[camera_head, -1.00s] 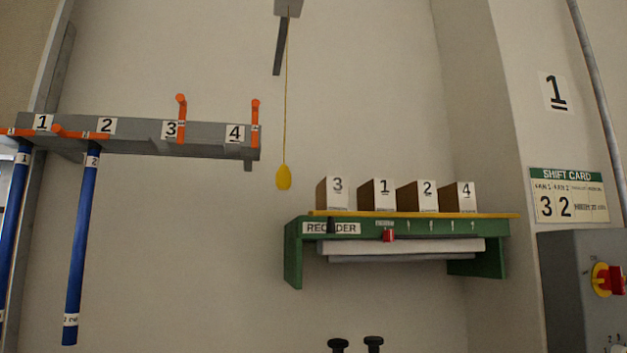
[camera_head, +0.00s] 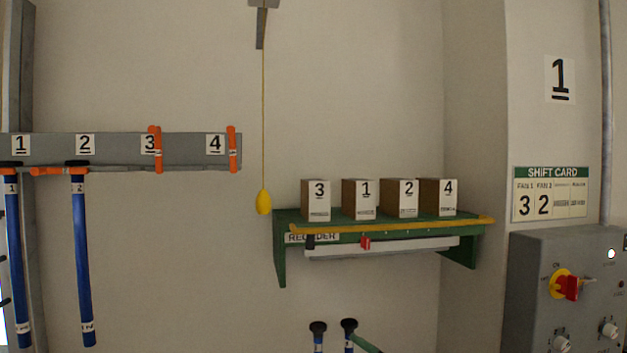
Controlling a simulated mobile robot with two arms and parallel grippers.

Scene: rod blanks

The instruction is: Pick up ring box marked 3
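The ring box marked 3 (camera_head: 317,200) is brown with a white front label. It stands upright at the left end of the green shelf (camera_head: 281,250). Boxes marked 1 (camera_head: 360,199), 2 (camera_head: 402,198) and 4 (camera_head: 440,197) stand to its right in one row, with small gaps. Neither of my grippers is in view.
A yellow bar (camera_head: 420,226) runs along the shelf's front edge. A yellow pull knob (camera_head: 264,202) hangs on a cord just left of the shelf. Blue rods (camera_head: 82,265) hang from the grey rack (camera_head: 185,152) at left. A grey control box (camera_head: 530,300) stands at lower right.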

